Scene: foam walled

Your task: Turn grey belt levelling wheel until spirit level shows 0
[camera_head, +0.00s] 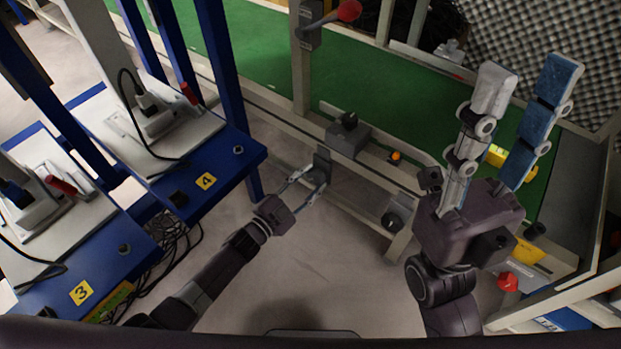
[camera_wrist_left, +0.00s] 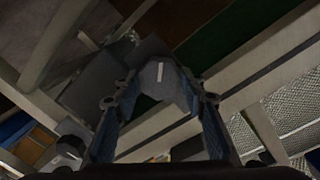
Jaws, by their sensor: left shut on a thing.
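The dark grey levelling wheel (camera_head: 321,166) sits on the side of the belt frame, near the middle of the head view. My left gripper (camera_head: 306,187) has its fingers on either side of it and is shut on it. In the left wrist view, a grey piece with a white mark (camera_wrist_left: 165,78) shows between the fingers. My right gripper (camera_head: 525,105) is raised over the belt, fingers wide apart and empty. A yellow piece (camera_head: 497,155), perhaps the spirit level, is partly hidden behind the right fingers; its reading cannot be made out.
The green belt (camera_head: 265,58) runs behind the metal frame. A similar dark knob (camera_head: 396,215) and an orange button (camera_head: 396,157) are on the frame to the right. Blue stations numbered 4 (camera_head: 206,181) and 3 (camera_head: 81,292) stand left. A red button (camera_head: 507,281) is lower right.

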